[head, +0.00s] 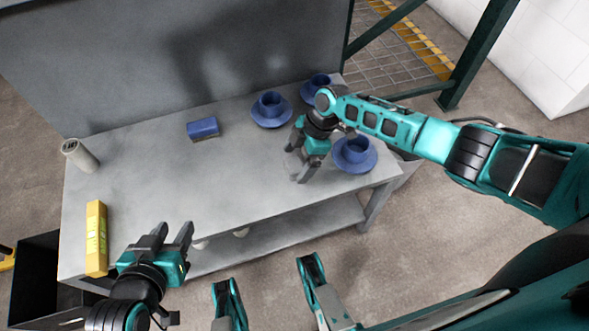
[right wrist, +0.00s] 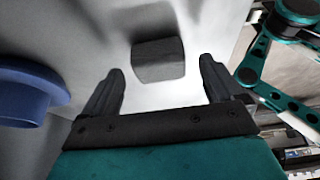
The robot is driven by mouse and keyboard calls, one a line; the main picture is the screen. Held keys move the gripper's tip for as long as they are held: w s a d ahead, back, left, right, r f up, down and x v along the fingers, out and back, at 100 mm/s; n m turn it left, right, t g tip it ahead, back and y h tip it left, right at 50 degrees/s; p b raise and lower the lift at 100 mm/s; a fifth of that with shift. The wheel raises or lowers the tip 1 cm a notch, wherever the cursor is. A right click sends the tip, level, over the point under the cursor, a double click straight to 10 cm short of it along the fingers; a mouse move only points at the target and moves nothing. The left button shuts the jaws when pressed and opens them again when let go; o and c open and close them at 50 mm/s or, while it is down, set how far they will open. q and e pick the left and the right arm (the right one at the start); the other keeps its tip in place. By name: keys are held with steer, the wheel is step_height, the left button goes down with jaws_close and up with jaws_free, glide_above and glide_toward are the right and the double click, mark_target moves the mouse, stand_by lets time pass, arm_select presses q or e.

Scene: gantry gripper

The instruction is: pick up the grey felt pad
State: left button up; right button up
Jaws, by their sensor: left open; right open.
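The grey felt pad (right wrist: 158,62) shows in the right wrist view as a small dark grey block with rounded corners on the pale tabletop. It lies ahead of my right gripper (right wrist: 161,72), between the lines of its two fingers. Those fingers are open and I see no contact with the pad. In the head view my right gripper (head: 298,163) points down over the right part of the table, and it largely hides the pad there. My left gripper (head: 172,234) is open and empty at the table's front edge.
The grey table (head: 190,175) has a clear middle. Blue cups on saucers stand at the right; the nearest saucer (head: 366,163) is beside my right gripper. A blue block (head: 203,128), a pale cylinder (head: 80,155) and a yellow box (head: 96,238) stand further left. A dark panel rises behind.

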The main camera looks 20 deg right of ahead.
mark_target(297, 163)
steer(key=shift+a+f, duration=0.2)
steer(key=shift+f, duration=0.15)
steer(key=c, duration=1.2)
steer(key=shift+r+p, duration=0.3)
steer(key=shift+r, duration=0.2)
arm_select(q)
steer(key=shift+s+a+r+p, duration=0.1)
steer(key=shift+a+r+p, duration=0.05)
steer(key=shift+r+p, duration=0.85)
steer(key=shift+a+r+p, duration=0.2)
steer(key=shift+r+p, duration=0.55)
steer(key=shift+p, duration=0.4)
steer(key=shift+s+a+r+p, duration=0.1)
steer(key=shift+a+r+p, duration=0.05)
steer(key=shift+r+p, duration=0.85)
arm_select(e)
steer(key=shift+r, duration=9.55)
arm_select(q)
steer(key=shift+f, duration=0.1)
